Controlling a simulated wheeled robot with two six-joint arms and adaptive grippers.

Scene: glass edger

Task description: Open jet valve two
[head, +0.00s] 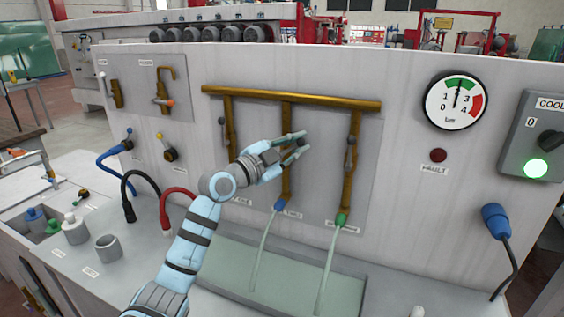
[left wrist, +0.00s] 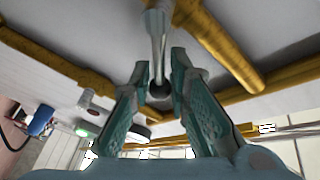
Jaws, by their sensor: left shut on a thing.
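Three brass jet pipes hang from a brass manifold (head: 300,98) on the grey panel. The middle pipe (head: 287,185), which I take for jet two, ends in a blue fitting (head: 280,206). My left gripper (head: 303,144) is at this pipe, shut on the jet valve's lever. In the left wrist view the grey lever (left wrist: 157,45) runs down between the fingers (left wrist: 160,92) to a dark round end. The fingers hide part of the lever in the head view. The right jet's lever (head: 350,155) hangs beside its pipe. My right gripper is not in view.
A pressure gauge (head: 456,100) points near the top of its green band. The fault lamp (head: 438,155) is dark red. A coolant switch box (head: 535,140) with a lit green lamp is at right. Hoses (head: 117,150) and a grey cup (head: 108,248) stand at left.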

